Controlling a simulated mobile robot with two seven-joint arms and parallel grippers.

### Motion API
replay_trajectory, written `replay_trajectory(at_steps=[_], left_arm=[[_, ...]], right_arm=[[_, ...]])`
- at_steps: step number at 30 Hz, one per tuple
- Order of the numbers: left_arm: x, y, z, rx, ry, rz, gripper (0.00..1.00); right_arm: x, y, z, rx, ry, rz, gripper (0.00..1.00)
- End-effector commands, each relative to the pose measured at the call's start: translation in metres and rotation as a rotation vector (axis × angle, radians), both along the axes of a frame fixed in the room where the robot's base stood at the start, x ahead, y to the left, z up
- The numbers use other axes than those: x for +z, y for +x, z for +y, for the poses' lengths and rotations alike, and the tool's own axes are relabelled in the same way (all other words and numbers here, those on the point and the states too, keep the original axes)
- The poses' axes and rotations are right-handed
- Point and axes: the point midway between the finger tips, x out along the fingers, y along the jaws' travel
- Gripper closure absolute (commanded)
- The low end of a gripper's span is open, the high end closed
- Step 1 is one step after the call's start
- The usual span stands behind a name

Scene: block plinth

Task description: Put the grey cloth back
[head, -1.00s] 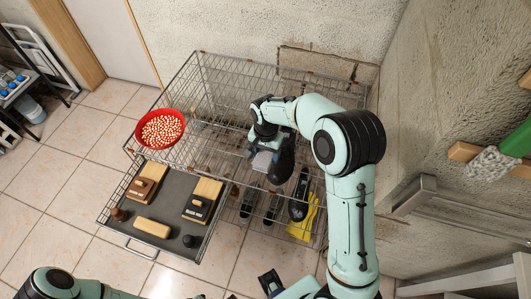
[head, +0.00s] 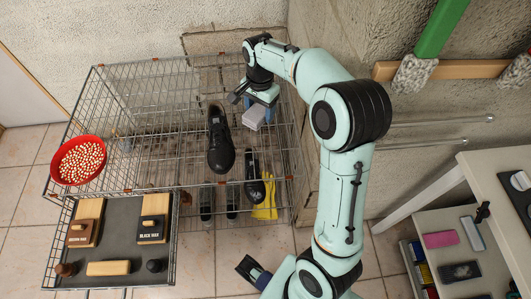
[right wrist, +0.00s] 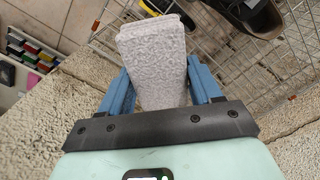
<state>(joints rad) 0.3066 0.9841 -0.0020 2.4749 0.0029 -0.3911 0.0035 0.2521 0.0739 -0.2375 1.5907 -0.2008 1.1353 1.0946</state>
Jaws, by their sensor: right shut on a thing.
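The pale grey cloth (head: 253,117), folded into a block, is held in my right gripper (head: 256,108). It also shows in the right wrist view (right wrist: 153,65), upright between the two blue fingers of the gripper (right wrist: 160,85). The gripper is above the right back part of the wire rack (head: 150,88). A black shoe (head: 220,140) is on the rack, just left of the cloth and apart from it in the head view.
A red bowl (head: 78,160) of pale pieces sits at the rack's left. A pulled-out dark tray (head: 118,235) holds brushes and wax blocks. Several dark shoes and a yellow cloth (head: 265,198) are lower down. A white shelf unit (head: 490,185) with coloured items stands at right.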

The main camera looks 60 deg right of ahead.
Motion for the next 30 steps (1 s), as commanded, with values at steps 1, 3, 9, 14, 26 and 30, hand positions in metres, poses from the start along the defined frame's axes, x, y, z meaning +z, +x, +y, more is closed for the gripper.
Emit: replay_trajectory(at_steps=[1, 3, 9, 14, 26, 30], left_arm=[[-0.005, -0.001, 0.0, 0.0, 0.0, 0.0, 0.57], [-0.007, -0.001, 0.0, 0.0, 0.0, 0.0, 0.57], [-0.013, 0.001, 0.0, 0.003, 0.001, -0.008, 0.57], [-0.019, 0.004, 0.0, 0.005, 0.003, -0.019, 0.57], [-0.028, 0.008, 0.0, 0.008, 0.007, -0.036, 0.57], [-0.029, 0.009, 0.0, 0.009, 0.006, -0.037, 0.57]], right_arm=[[0.003, -0.008, -0.008, -0.036, -0.002, -0.004, 0.65], [0.007, -0.014, -0.014, -0.065, -0.004, -0.007, 0.65], [-0.024, -0.02, -0.016, -0.084, -0.001, -0.001, 0.65], [-0.069, -0.019, -0.016, -0.083, -0.001, 0.0, 0.65], [-0.144, -0.018, -0.016, -0.081, -0.003, -0.006, 0.65], [-0.152, -0.018, -0.016, -0.081, -0.003, -0.006, 0.65]])
